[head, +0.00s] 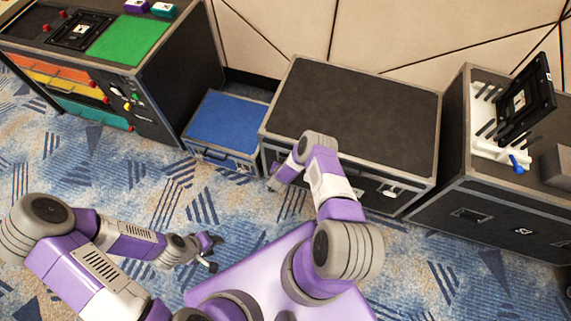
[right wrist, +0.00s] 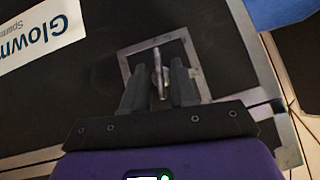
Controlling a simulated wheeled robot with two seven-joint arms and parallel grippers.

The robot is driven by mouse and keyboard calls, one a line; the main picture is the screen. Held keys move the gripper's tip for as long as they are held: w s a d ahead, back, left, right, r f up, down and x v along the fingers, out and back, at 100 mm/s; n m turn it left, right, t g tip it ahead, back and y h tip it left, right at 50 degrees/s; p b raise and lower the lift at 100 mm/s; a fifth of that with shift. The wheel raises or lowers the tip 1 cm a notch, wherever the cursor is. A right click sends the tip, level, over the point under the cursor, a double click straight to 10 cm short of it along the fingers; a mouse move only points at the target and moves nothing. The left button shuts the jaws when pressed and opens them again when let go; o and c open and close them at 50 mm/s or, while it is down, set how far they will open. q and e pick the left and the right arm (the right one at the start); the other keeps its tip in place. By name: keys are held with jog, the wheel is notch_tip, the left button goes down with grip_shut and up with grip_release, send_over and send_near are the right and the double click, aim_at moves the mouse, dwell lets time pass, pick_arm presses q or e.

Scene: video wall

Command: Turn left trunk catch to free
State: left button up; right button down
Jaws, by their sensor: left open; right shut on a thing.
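The trunk (head: 355,110) is a large black case with silver edges in the middle of the head view. Its left catch (right wrist: 157,68) shows in the right wrist view as a metal wing in a square silver plate on the black front. My right gripper (right wrist: 159,85) is shut on this catch, one dark finger on each side. In the head view my right gripper (head: 276,184) is at the trunk's left front, and the arm hides the catch. My left gripper (head: 212,255) is open and empty above the carpet, left of my purple base.
A low blue-topped case (head: 228,122) stands left of the trunk. A black cabinet with coloured drawers (head: 75,85) is at the far left. A case with a white rack (head: 490,140) stands right. The trunk's right catch (head: 392,190) shows on its front. Patterned carpet lies open in front.

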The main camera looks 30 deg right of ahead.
jog(key=shift+a+n+g+h+b, duration=0.15)
jog(key=shift+n+g+h+b, duration=0.15)
jog(key=shift+g+b, duration=0.15)
dwell(0.5)
jog(key=c, duration=1.3)
grip_release()
jog(key=shift+o, duration=0.2)
jog(key=p+v, duration=0.3)
jog(key=v, duration=0.4)
jog(key=shift+a+r, duration=0.15)
jog(key=shift+a, duration=0.05)
